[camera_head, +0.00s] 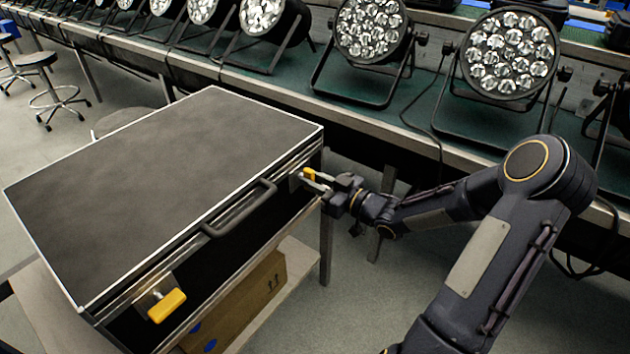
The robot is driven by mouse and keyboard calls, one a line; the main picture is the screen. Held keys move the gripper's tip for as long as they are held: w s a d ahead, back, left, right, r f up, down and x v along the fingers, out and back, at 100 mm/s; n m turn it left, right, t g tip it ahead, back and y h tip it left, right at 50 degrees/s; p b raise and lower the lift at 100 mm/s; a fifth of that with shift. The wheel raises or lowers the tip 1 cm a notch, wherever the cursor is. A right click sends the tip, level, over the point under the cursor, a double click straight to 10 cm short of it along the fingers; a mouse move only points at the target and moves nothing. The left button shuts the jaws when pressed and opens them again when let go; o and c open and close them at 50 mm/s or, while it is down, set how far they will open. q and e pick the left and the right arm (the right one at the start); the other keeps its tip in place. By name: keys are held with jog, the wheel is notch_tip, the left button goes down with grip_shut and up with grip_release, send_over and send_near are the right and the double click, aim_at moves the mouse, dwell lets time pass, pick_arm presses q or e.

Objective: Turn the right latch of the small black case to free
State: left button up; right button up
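The small black case (170,165) with silver edges stands shut on a light wooden-topped stand at the left. Its front side has a dark handle (238,208) in the middle. The right latch (309,173) has a yellow tab and sits near the case's right front corner. The left latch (166,305) has a yellow tab that is tilted, near the front left corner. My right gripper (312,181) is at the right latch, its fingertips at the yellow tab and partly covering it. Whether the fingers are closed on the tab is too small to tell. My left gripper is not in view.
A long green-topped bench (430,110) with several par cans runs behind, close to my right arm. Stools (55,95) stand at the far left. Grey floor is open at the lower right.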

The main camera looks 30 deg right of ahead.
grip_shut()
jog(key=shift+s+a+f+n+b, duration=0.1)
jog(key=shift+f+n+b, duration=0.05)
jog(key=shift+n+b, duration=2.9)
jog(key=shift+a+f+n+b, duration=0.1)
jog(key=shift+n+b, duration=2.85)
jog(key=shift+b, duration=0.2)
jog(key=shift+s+a+f+n+b, duration=0.1)
jog(key=shift+f+n+b, duration=0.05)
jog(key=shift+n+b, duration=2.9)
jog(key=shift+o, duration=2)
grip_release()
